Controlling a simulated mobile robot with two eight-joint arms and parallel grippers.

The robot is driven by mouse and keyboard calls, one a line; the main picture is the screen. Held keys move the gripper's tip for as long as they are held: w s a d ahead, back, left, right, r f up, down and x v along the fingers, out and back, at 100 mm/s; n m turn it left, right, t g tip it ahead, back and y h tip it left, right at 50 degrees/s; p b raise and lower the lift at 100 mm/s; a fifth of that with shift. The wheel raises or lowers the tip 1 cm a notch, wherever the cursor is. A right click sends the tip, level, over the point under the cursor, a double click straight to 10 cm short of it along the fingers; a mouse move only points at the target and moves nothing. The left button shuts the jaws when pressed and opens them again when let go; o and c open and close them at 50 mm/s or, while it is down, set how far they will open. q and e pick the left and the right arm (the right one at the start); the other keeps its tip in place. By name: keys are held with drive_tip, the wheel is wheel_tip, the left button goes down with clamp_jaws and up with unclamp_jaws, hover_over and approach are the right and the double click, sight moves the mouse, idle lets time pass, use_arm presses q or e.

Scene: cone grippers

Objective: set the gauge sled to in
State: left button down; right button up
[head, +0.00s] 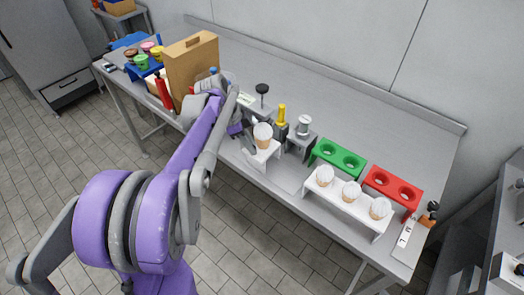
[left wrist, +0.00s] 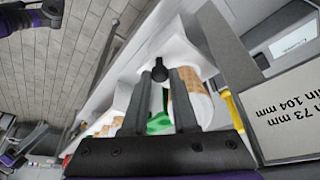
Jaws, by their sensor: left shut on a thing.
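My left gripper (head: 246,138) is at the front of the table, beside a white stand (head: 262,158) that bears a wafer cone with a pale top (head: 263,132). In the left wrist view, my left gripper (left wrist: 160,78) is shut on a small black knob (left wrist: 158,66). I take the knob for the gauge sled's handle; the sled's body and its position are mostly hidden. The white stand (left wrist: 178,38) and cone (left wrist: 196,96) show just behind the fingers. A label plate (left wrist: 290,115) with millimetre figures stands at the right there. My right gripper is not in view.
A black-topped device (head: 262,89), a yellow-handled tool (head: 282,114) and a grey stand (head: 301,137) are close by. Green (head: 337,158) and red (head: 392,187) holders and a white cone rack (head: 343,208) stand right. A brown box (head: 192,66) stands left. The back of the table is clear.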

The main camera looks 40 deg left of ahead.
use_arm(q)
drive_tip(key=shift+w+a, duration=0.1)
drive_tip(key=shift+a, duration=0.3)
drive_tip(key=c, duration=1)
unclamp_jaws()
drive_tip(key=shift+a, duration=0.15)
drive_tip(key=shift+r, duration=0.1)
drive_tip(key=v, duration=1)
drive_tip(key=shift+s+r, duration=0.2)
drive_tip(key=shift+r, duration=0.05)
